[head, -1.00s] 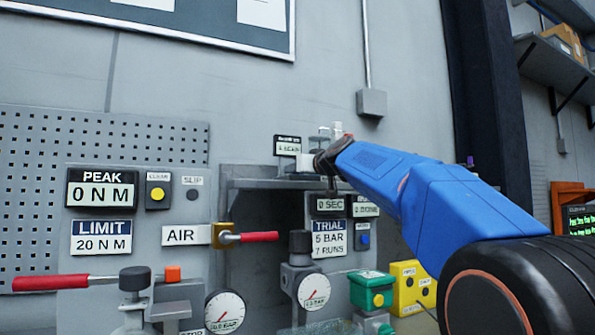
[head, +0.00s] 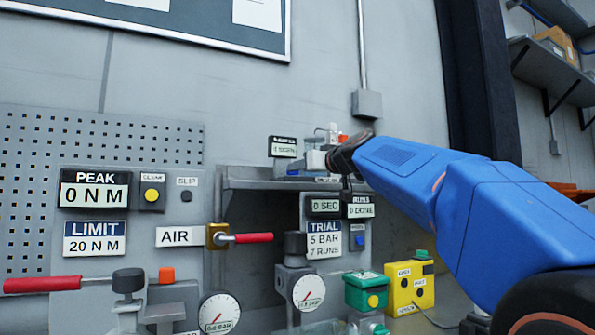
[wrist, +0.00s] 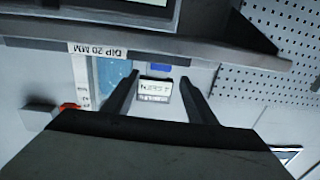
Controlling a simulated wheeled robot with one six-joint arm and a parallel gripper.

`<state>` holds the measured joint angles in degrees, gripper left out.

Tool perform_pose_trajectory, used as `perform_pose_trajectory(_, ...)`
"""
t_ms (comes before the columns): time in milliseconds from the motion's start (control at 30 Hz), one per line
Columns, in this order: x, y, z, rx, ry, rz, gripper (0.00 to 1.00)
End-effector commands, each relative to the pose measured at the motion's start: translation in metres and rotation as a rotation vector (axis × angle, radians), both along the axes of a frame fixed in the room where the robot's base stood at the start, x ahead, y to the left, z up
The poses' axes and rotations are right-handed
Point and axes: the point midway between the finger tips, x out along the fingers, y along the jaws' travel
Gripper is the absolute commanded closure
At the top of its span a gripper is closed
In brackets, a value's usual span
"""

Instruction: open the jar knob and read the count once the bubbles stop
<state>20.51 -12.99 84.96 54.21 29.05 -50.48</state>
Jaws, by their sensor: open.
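The jar (wrist: 113,75), with bluish contents, shows in the wrist view beside a white upright strip; in the head view it stands on the grey shelf, partly behind my gripper (head: 346,172). A small red-orange knob (wrist: 70,106) shows left of the jar in the wrist view and just above my gripper in the head view (head: 342,139). A small display (wrist: 155,89) lies between my open fingers (wrist: 160,76) in the picture; it also shows in the head view (head: 284,146), its text too small to read surely. My gripper appears empty. Bubbles cannot be made out.
The shelf edge (wrist: 210,57) carries a "DIP 20 MM" label. Below the shelf are the TRIAL panel (head: 325,238), gauges and a red-handled AIR valve (head: 243,238). A green box (head: 368,291) and a yellow box (head: 410,287) stand lower right.

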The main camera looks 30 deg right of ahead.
Motion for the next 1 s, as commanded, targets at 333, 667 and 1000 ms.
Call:
perform_pose_trajectory(333,-0.067,-0.004,0.000,0.000,-0.001,-0.002,0.48)
perform_pose_trajectory(667,-0.094,-0.004,0.000,0.000,-0.001,0.000,0.48)
perform_pose_trajectory(1000,-0.095,-0.004,0.000,0.000,0.000,0.001,0.48)
